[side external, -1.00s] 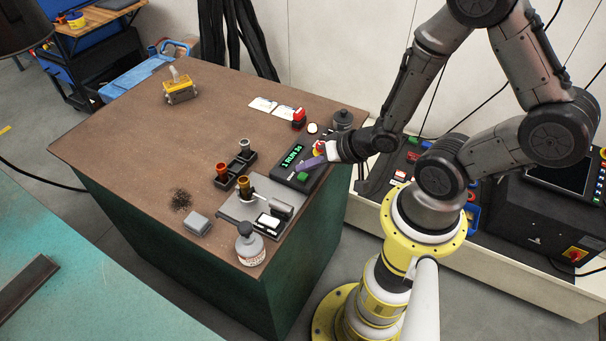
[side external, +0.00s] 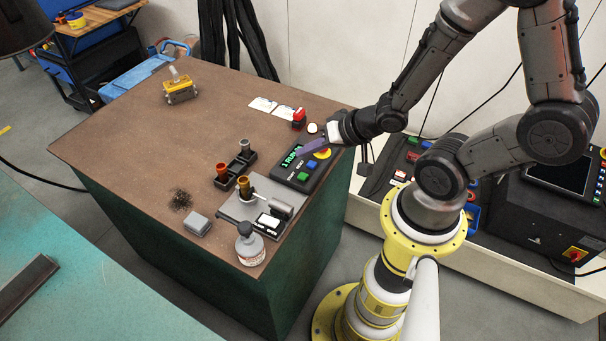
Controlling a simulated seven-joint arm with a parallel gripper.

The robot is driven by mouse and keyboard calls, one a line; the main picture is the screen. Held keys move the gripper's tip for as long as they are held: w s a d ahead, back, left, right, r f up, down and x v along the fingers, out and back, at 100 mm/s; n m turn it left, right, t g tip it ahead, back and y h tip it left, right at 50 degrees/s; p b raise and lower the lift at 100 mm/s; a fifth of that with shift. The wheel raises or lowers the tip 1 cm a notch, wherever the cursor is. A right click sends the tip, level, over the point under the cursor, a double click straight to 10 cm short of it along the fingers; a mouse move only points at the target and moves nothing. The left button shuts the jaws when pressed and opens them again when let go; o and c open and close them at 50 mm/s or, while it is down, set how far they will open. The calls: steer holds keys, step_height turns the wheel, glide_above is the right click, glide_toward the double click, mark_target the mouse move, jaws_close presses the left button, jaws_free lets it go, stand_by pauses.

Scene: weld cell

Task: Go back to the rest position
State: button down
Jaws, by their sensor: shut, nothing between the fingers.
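My gripper (side external: 312,148) is shut with nothing in it. It is above the table's right side, over the far part of a black control box (side external: 305,169). The box has a green lit display, a blue button, a green button and a red knob on a yellow ring (side external: 322,153). Part of the display is hidden behind my gripper. My gripper appears raised clear of the box, though the exact height is hard to tell.
The table's left middle is clear.

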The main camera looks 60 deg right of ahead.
stand_by(0.3)
step_height(320, 180, up, 18)
steer(key=w+n+t+h, duration=0.2)
steer(key=s+a+n+g+y, duration=0.1)
steer(key=s+n+g, duration=0.4)
steer(key=s, duration=0.8)
steer(key=shift+s+a+n+g, duration=0.15)
steer(key=shift+a+n+g, duration=0.15)
steer(key=shift+a+n, duration=0.1)
